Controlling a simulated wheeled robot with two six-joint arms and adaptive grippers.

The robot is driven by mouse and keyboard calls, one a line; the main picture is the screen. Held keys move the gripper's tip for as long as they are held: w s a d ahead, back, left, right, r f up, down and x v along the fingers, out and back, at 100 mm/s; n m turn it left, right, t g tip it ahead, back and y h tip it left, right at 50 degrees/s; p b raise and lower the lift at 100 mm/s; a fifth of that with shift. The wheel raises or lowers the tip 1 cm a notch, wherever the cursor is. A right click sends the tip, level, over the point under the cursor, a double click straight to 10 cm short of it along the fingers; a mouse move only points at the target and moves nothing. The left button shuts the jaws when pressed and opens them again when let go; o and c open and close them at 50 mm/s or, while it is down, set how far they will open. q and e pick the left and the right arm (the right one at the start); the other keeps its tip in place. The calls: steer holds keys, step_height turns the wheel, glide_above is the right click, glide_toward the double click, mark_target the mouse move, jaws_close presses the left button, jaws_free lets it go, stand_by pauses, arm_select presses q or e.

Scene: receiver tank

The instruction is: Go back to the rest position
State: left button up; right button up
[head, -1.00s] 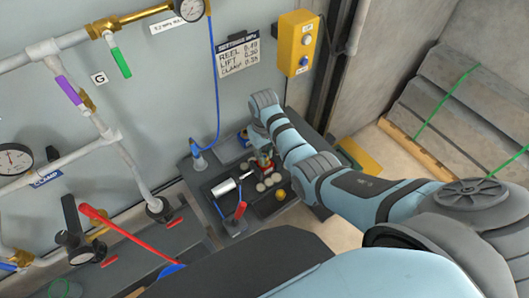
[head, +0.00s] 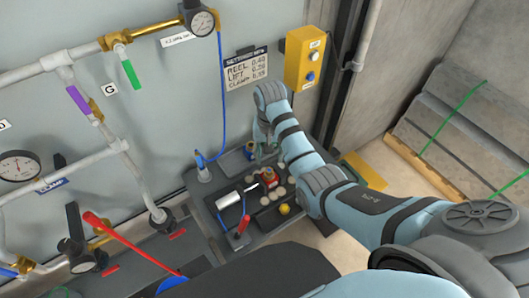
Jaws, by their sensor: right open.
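My right arm reaches in from the lower right. My right gripper (head: 266,150) points down over the far part of a dark grey tray (head: 262,228), its fingers small and partly hidden by the wrist. It looks empty. A red and brass-coloured fitting (head: 269,177) stands in the tray just below and beside the fingers, apart from them as far as I can see. My left gripper is not in the head view.
The tray also holds a white cylinder (head: 229,200), several pale discs (head: 280,191), a yellow knob (head: 284,209) and a red-handled tool (head: 242,227). Pipes and gauges line the wall at left. A yellow button box (head: 304,58) hangs above. Concrete steps stand at right.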

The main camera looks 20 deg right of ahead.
steer(key=s+d+f+n+t, duration=0.1)
steer(key=s+f, duration=0.3)
steer(key=s, duration=0.2)
steer(key=s+d+f+n, duration=0.1)
steer(key=s+f+n, duration=0.15)
steer(key=s, duration=0.35)
steer(key=s+r+n+t+h, duration=0.1)
steer(key=s+r+n+t, duration=0.25)
steer(key=s, duration=1.15)
step_height(320, 180, down, 24)
steer(key=s+d+g+b, duration=0.1)
steer(key=s+g+b, duration=0.1)
steer(key=b, duration=0.1)
steer(key=s+f+m+g+b, duration=0.1)
steer(key=s+f+b, duration=0.1)
steer(key=s+f, duration=1.1)
steer(key=shift+s+d+f+b, duration=0.3)
steer(key=shift+d+f+b, duration=0.1)
